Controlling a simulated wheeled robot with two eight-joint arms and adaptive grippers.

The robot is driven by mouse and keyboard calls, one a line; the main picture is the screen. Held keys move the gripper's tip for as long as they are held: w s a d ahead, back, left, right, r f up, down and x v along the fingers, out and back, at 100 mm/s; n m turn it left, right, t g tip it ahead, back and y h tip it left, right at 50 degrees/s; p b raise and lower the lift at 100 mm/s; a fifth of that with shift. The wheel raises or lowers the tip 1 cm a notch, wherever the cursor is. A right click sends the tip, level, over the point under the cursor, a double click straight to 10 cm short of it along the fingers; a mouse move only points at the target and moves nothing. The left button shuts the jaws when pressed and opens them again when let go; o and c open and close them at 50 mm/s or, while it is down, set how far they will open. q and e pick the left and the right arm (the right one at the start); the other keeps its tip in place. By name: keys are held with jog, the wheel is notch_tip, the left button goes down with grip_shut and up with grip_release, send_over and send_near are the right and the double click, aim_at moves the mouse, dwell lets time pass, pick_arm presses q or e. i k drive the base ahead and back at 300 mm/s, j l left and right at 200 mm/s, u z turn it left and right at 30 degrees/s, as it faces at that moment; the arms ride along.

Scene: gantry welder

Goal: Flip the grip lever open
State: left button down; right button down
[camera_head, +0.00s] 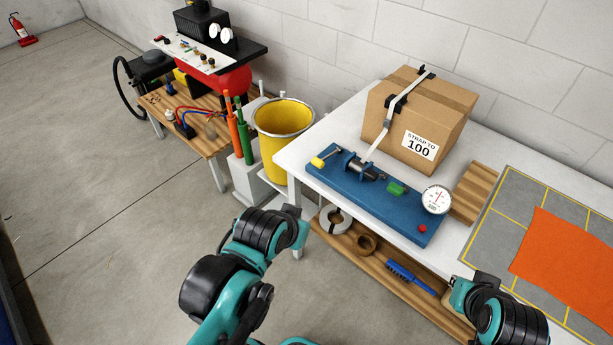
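A strap tensioner (365,168) is mounted on a blue base plate (385,213) on the white table. A short lever with a yellow grip (319,161) sticks out at its left end. A green handle (397,188) sits to the right of the tensioner. I cannot tell which of the two is the grip lever. My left gripper (298,233) is in front of the table's left corner, apart from the tensioner. My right gripper (459,292) is at the table's front edge, lower right. Their fingers are too unclear to tell open from shut.
A strapped cardboard box (415,115) stands behind the plate, its white strap running to the tensioner. A dial gauge (436,199) and red button (422,229) are at the plate's right end. A yellow bucket (283,125) stands left, an orange sheet (565,260) right.

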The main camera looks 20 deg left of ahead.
aim_at(318, 163)
jog(key=k+z, duration=0.1)
jog(key=z, duration=1.7)
jog(key=k+j, duration=0.2)
jog(key=j, duration=0.25)
jog(key=k+j, duration=0.15)
jog(key=j, duration=0.3)
jog(key=k+j, duration=0.2)
jog(key=j, duration=0.25)
jog(key=k+j, duration=0.2)
jog(key=j, duration=0.3)
jog(key=k+j, duration=0.15)
jog(key=j, duration=0.3)
jog(key=k+j, duration=0.2)
jog(key=j, duration=0.25)
jog(key=k+j, duration=0.15)
jog(key=j, duration=0.3)
jog(key=k+j, duration=0.2)
jog(key=j, duration=0.25)
